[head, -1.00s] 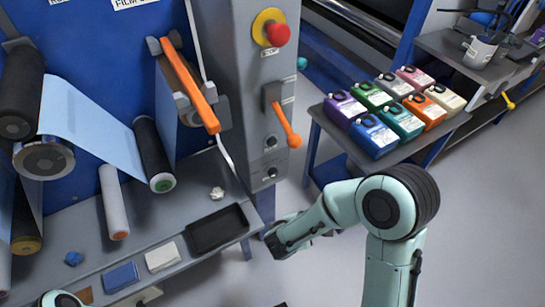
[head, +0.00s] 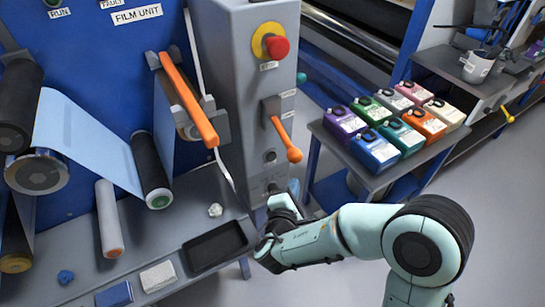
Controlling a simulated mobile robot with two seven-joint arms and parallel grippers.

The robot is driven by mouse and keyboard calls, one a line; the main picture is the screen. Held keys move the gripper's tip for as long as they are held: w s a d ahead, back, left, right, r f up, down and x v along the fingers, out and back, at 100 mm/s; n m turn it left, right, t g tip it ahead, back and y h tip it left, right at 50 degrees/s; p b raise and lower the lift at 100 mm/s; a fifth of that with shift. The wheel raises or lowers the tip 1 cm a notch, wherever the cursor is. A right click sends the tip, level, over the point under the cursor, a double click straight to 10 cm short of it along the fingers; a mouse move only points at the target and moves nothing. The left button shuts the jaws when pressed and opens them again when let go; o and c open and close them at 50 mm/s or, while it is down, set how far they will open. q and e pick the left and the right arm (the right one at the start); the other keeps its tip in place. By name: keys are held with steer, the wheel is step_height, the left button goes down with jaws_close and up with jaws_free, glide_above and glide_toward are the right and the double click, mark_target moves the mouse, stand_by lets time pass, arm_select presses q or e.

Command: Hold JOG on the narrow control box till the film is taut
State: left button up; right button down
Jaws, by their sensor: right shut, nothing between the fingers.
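The narrow control box (head: 232,100) is a tall grey column beside the blue film unit. I cannot read which is JOG. The gripper is shut and empty, its tips at the box's lower face; contact cannot be told. The pale blue film (head: 85,140) runs between the left rollers and a black roller (head: 151,170); its tension is unclear. My left gripper is out of view.
An orange bar (head: 188,98) sticks out left of the box. A grey shelf below holds a black tray (head: 216,247), a white crumpled piece (head: 215,210) and a pale roller (head: 109,218). Several coloured jugs (head: 375,150) stand on a table at right.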

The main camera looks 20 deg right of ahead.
mark_target(272, 157)
arm_select(q)
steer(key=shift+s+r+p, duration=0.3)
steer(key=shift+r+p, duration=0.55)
steer(key=shift+p, duration=0.05)
arm_select(e)
steer(key=w, duration=0.7)
steer(key=shift+w+a, duration=0.3)
steer(key=shift+w, duration=0.1)
arm_select(q)
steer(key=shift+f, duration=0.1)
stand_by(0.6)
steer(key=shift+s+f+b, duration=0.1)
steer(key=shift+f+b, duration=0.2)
steer(key=shift+b, duration=0.05)
arm_select(e)
steer(key=shift+w, duration=0.4)
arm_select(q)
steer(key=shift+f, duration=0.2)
arm_select(e)
steer(key=shift+w+a, duration=0.1)
steer(key=shift+w, duration=0.35)
stand_by(1.7)
